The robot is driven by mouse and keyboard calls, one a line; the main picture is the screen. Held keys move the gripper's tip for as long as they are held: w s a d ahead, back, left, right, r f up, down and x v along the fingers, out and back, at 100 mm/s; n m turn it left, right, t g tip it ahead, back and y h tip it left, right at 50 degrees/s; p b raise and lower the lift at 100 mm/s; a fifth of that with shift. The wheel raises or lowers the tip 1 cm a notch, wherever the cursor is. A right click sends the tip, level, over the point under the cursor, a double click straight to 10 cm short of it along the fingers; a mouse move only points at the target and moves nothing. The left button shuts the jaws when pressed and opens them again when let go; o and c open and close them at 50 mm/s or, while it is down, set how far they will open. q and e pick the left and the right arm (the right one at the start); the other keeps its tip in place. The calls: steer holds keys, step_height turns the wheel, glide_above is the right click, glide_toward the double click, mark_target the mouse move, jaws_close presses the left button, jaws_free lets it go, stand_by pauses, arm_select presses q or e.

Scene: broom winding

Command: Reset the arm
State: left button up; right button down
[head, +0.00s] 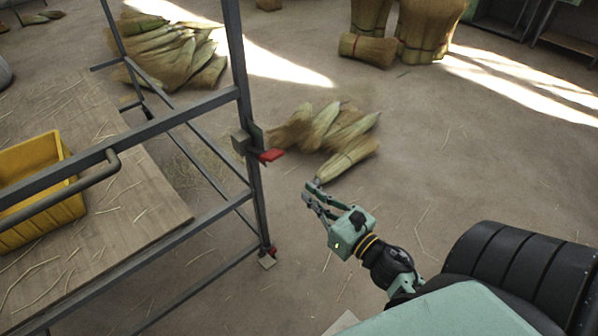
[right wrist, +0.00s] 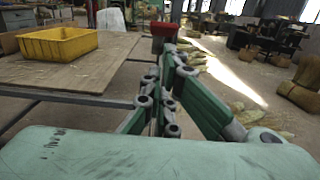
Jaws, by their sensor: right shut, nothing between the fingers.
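My right gripper (head: 312,191) is in the middle of the head view, green with dark joints. Its fingers are shut and hold nothing. It is right of the metal frame (head: 243,90), apart from it, with open floor below. In the right wrist view the fingers of my right gripper (right wrist: 168,62) reach forward from the green palm, and a red part (right wrist: 163,30) shows just beyond their tips. My left gripper is not in view.
A red-handled clamp (head: 271,155) juts from the frame's post. A wooden tabletop (head: 130,190) with loose straw carries a yellow crate (head: 35,165). Broom-straw bundles (head: 345,135) lie on the floor ahead; more stand at the back. Floor to the right is mostly clear.

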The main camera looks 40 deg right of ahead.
steer(key=shift+s, duration=0.45)
steer(key=s+a+f+m+g+h, duration=0.1)
steer(key=s+f+m+g, duration=0.1)
steer(key=f+m, duration=0.6)
steer(key=s+a+f+m+g, duration=0.1)
steer(key=s+f+m+g, duration=0.3)
steer(key=f, duration=0.8)
steer(key=s+a+f+m+g+h, duration=0.1)
steer(key=a+f+m, duration=0.1)
steer(key=f+m, duration=0.65)
steer(key=s+a+f+m+g, duration=0.3)
steer(key=s+f+m+g, duration=0.2)
steer(key=s+f, duration=0.6)
steer(key=s+a+f+m+g, duration=0.3)
steer(key=s+f+m, duration=0.6)
steer(key=s, duration=0.8)
step_height(320, 180, down, 2)
steer(key=shift+a+g+y+p, duration=0.2)
steer(key=shift+g+y+p, duration=0.25)
steer(key=shift+g, duration=0.65)
